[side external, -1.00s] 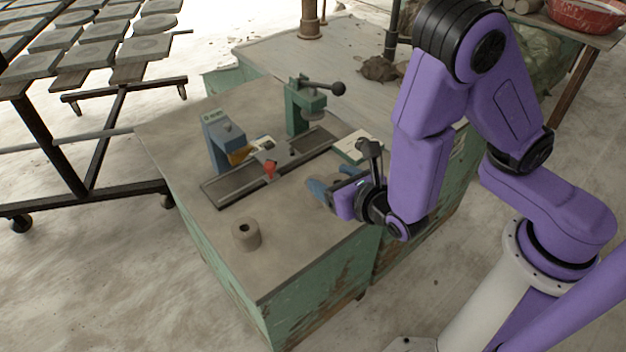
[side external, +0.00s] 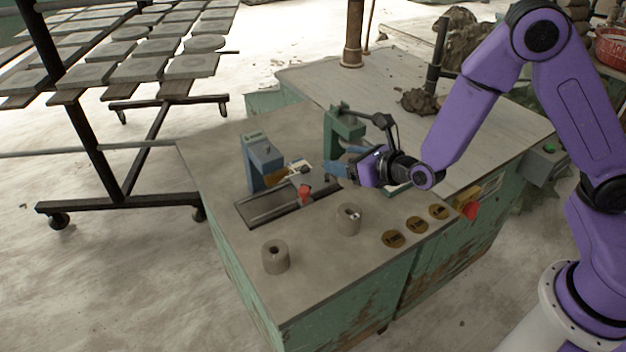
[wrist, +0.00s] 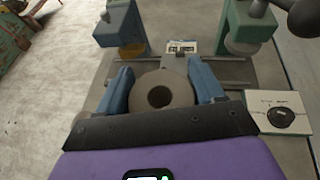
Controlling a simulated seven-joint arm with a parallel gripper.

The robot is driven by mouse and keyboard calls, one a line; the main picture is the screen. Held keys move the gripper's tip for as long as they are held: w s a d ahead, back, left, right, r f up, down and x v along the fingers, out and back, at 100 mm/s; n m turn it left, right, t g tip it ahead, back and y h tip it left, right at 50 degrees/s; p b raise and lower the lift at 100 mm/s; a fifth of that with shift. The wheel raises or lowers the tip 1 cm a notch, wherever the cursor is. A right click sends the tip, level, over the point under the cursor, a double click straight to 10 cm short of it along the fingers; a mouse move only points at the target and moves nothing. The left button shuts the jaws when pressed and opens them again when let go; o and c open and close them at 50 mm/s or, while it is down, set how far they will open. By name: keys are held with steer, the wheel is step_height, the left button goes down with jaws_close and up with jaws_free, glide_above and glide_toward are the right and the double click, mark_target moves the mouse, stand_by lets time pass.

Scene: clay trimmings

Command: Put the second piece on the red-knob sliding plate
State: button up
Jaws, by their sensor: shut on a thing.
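My gripper (side external: 340,168) is above the table at the right part of the rail, near the green press. In the wrist view its blue fingers (wrist: 162,88) are shut on a grey-brown clay piece (wrist: 178,108), a short cylinder with a central hole. I cannot make out this held piece in the side view. The red knob (side external: 304,191) of the sliding plate is on the rail (side external: 258,212), left of my gripper; in the wrist view the held piece seems to hide it. Two similar pieces stand upright on the table, one at the front left (side external: 275,260) and one below my gripper (side external: 348,222).
A blue-grey press (side external: 264,160) and a green press (side external: 342,128) with a dark lever stand behind the rail. The front middle tabletop is clear.

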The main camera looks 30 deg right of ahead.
steer(key=shift+n+y, duration=0.4)
steer(key=shift+y, duration=0.1)
steer(key=w+f, duration=0.2)
steer(key=w, duration=0.3)
steer(key=w+f, duration=0.3)
steer(key=w, duration=0.2)
steer(key=w+f, duration=0.2)
steer(key=w, duration=0.3)
steer(key=shift+w+d+f, duration=0.1)
steer(key=shift+f, duration=0.1)
steer(key=shift+w+f, duration=0.25)
steer(key=shift+f, duration=0.05)
steer(key=shift+w+f, duration=0.15)
steer(key=shift+f, duration=1.55)
steer(key=o, duration=1.2)
steer(key=shift+f, duration=0.15)
steer(key=shift+o, duration=0.2)
